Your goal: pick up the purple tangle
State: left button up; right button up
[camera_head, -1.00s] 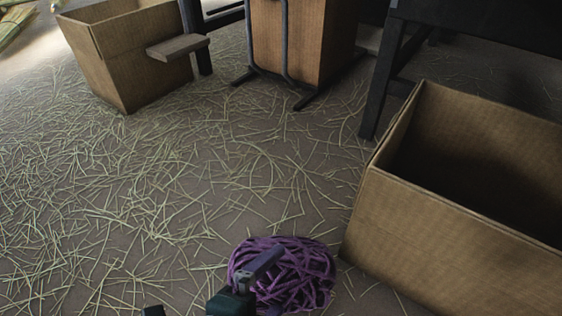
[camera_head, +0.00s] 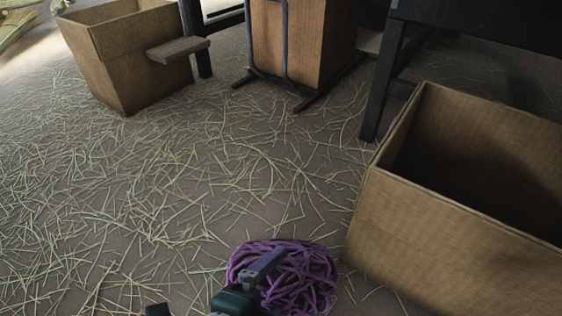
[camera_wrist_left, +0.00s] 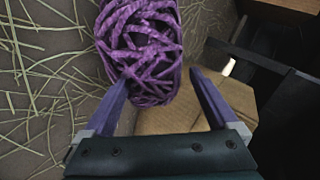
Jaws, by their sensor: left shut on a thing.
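The purple tangle (camera_head: 300,282) is a rounded bundle of looped strands at the bottom middle of the head view, beside the large box at right. It also shows at the top of the left wrist view (camera_wrist_left: 145,40). My left gripper (camera_head: 266,262) reaches over the tangle's left part; one purple-grey finger shows clearly against it. In the left wrist view the fingers (camera_wrist_left: 161,75) stand apart with the tangle's lower end between them, and the gripper is shut on it. The exact contact of the right-hand finger is hard to see. My right gripper is not in view.
A large open cardboard box (camera_head: 455,235) stands close on the right. Another open box (camera_head: 140,55) stands at the back left. A wooden block in a dark metal frame (camera_head: 290,45) and a dark bench (camera_head: 480,40) are behind. Straw litters the floor.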

pick_arm(q)
grip_shut()
jog(key=shift+r, duration=0.1)
notch_tip(320, 180, up, 28)
jog(key=p, duration=2.4)
